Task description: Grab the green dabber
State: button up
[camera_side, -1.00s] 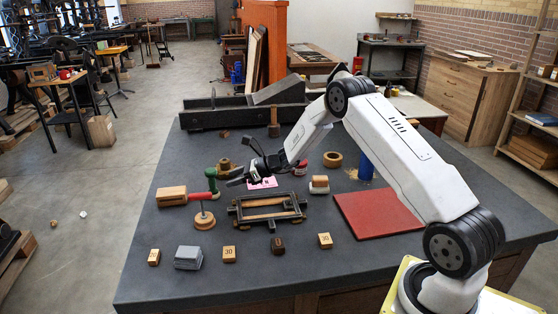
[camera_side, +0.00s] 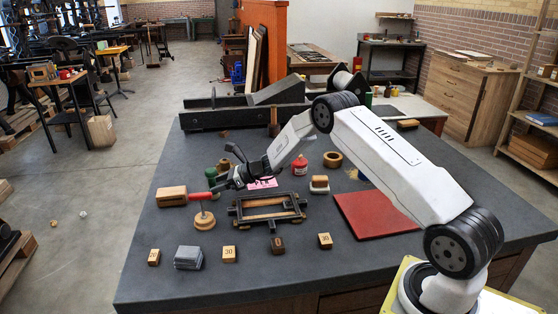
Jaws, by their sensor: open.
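The green dabber (camera_side: 211,173) stands on the dark bench at the left of the work area, just left of my gripper. Another green top (camera_side: 224,163) shows close behind it; I cannot tell whether it belongs to the same piece. My gripper (camera_side: 225,169) is open and empty, its black fingers spread and pointing left toward the green pieces. One finger is raised and the other is low. The lower part of the dabber is partly hidden by the fingers and the red handle in front.
A wooden block (camera_side: 171,196) lies to the left. A dark frame (camera_side: 268,208) lies right of them. Small numbered blocks line the front; a red board (camera_side: 378,214) lies right.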

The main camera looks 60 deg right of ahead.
jog(key=shift+x, duration=1.25)
jog(key=shift+c, duration=0.2)
jog(key=shift+r, duration=0.1)
grip_shut()
